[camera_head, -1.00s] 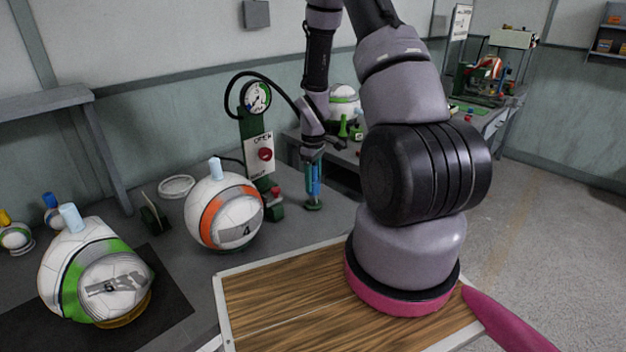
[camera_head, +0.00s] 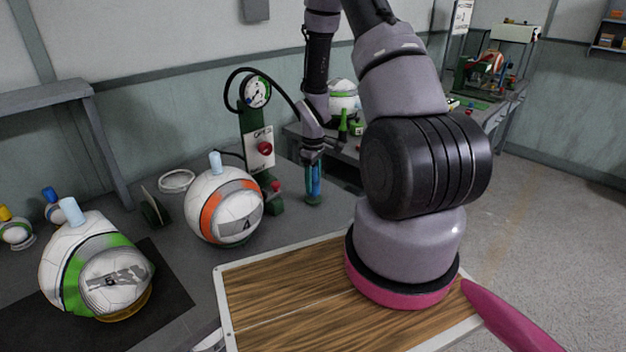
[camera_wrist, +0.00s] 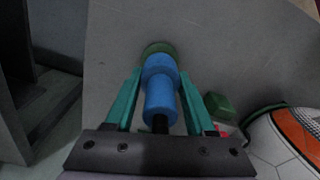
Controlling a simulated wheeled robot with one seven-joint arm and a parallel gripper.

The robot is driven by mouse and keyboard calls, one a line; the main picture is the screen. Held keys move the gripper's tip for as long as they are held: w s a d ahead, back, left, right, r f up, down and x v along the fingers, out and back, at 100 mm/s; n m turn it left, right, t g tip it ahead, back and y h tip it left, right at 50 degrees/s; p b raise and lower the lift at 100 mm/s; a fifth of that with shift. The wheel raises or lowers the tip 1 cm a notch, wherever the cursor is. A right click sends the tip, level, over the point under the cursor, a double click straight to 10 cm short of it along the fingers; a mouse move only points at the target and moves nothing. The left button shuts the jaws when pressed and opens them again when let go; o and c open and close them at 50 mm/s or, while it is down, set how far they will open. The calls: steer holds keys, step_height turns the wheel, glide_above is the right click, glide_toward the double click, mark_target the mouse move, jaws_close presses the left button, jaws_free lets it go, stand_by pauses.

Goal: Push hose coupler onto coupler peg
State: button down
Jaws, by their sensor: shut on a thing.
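The hose coupler is a blue stepped cylinder (camera_wrist: 160,105), held upright between the teal fingers of my gripper (camera_wrist: 160,78) in the wrist view. In the head view my gripper (camera_head: 313,180) is over the dark bench, right of the gauge stand, and the coupler shows as a blue strip between its fingers. The green round base (camera_wrist: 157,48) of the coupler peg shows just past the coupler's far end, and also in the head view (camera_head: 313,201). The peg's post is hidden by the coupler and fingers, so I cannot tell how far the coupler is seated.
A green gauge stand (camera_head: 255,125) with a black hose and a red-knobbed panel stands left of my gripper. A white and orange ball (camera_head: 226,206) is beside it. A green-striped ball (camera_head: 90,265) lies farther left. A small green block (camera_wrist: 220,105) is close by.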

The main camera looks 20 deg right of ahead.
steer(key=shift+f, duration=0.65)
steer(key=shift+c, duration=0.8)
jaws_free()
step_height(320, 180, up, 11)
steer(key=shift+f, duration=0.1)
